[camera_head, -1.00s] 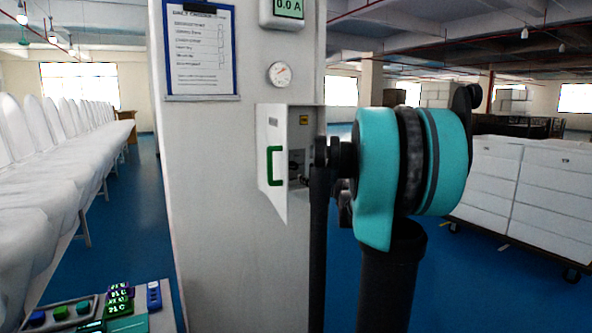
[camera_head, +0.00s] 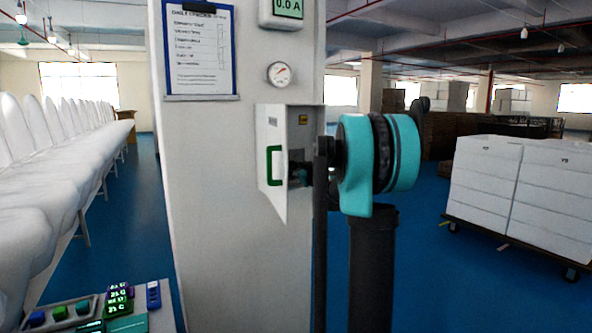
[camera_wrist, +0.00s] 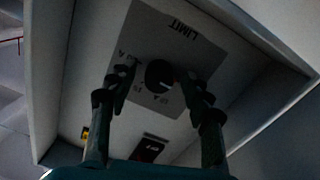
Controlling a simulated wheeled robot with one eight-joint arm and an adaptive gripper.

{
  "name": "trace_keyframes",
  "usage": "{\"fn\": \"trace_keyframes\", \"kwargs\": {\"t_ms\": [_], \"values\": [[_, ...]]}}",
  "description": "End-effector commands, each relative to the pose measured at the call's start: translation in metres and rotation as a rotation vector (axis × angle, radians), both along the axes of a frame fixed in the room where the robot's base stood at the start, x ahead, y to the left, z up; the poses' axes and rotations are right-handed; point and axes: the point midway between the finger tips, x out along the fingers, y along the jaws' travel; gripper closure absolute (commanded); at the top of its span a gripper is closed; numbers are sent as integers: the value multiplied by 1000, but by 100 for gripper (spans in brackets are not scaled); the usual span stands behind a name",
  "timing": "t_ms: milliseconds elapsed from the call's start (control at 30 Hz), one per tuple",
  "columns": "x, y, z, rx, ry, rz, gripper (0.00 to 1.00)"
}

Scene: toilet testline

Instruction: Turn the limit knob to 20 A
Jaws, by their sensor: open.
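The limit knob (camera_wrist: 160,76) is a dark round knob on a grey plate (camera_wrist: 200,50) marked "LIMIT", inside an open box. The wrist view shows it upside down, with a light pointer mark on the knob and partly legible scale marks around it. My gripper (camera_wrist: 158,92) is open, with one finger on each side of the knob; I cannot tell whether either finger touches it. In the head view the box (camera_head: 303,118) hangs on the pillar with its door open, and my arm hides the knob there.
The box door (camera_head: 270,165) with a green handle (camera_head: 274,166) stands open at the left. Box walls close around my gripper. A meter (camera_head: 288,8) reads 0.0 A, above a round gauge (camera_head: 281,74).

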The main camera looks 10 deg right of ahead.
Motion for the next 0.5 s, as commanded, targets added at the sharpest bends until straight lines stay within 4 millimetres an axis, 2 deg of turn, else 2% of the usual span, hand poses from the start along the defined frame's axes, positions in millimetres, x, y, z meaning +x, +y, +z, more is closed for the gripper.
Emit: {"fn": "trace_keyframes", "kwargs": {"t_ms": [67,400,467,500], "values": [[0,0,0,0,0,0,50],[0,0,0,0,0,0,92],[0,0,0,0,0,0,100],[0,0,0,0,0,0,100]]}}
